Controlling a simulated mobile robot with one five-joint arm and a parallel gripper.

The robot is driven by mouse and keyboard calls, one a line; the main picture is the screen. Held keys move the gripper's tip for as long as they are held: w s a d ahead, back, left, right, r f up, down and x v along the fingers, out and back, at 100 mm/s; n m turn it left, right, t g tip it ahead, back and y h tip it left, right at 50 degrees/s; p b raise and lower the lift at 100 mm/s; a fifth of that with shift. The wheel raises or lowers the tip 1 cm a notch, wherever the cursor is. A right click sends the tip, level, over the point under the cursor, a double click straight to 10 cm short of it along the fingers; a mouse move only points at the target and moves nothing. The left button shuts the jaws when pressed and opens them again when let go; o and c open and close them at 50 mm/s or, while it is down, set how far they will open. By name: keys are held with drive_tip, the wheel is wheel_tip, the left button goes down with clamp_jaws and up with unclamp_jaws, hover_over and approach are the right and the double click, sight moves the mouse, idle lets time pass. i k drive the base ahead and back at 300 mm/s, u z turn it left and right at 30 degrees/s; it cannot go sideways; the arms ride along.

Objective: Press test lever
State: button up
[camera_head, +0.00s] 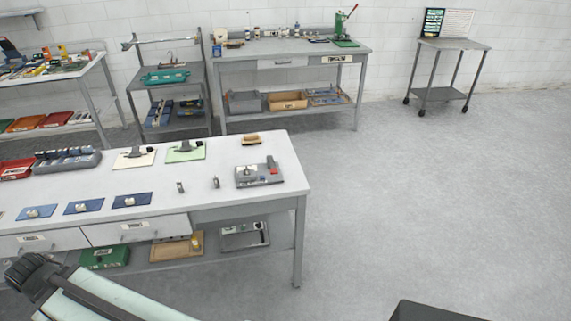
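A grey fixture (243,176) lies on the right end of the near workbench. It has a small upright dark part with red on it (271,163) that may be a lever. A green stand with a red-tipped upright handle (340,23) stands on the back bench. I cannot tell from this view which of these is the test lever. Part of my pale green arm crosses the lower left corner; my gripper does not show.
The near workbench (222,152) also holds blue plates (84,207), a pale green plate (186,151), small upright pieces and a brown-topped block (250,140). A wheeled stand (452,44) is at the back right. The floor (420,190) right of the workbench is clear.

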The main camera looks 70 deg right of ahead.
sight(274, 170)
drive_tip(key=z, duration=2.2)
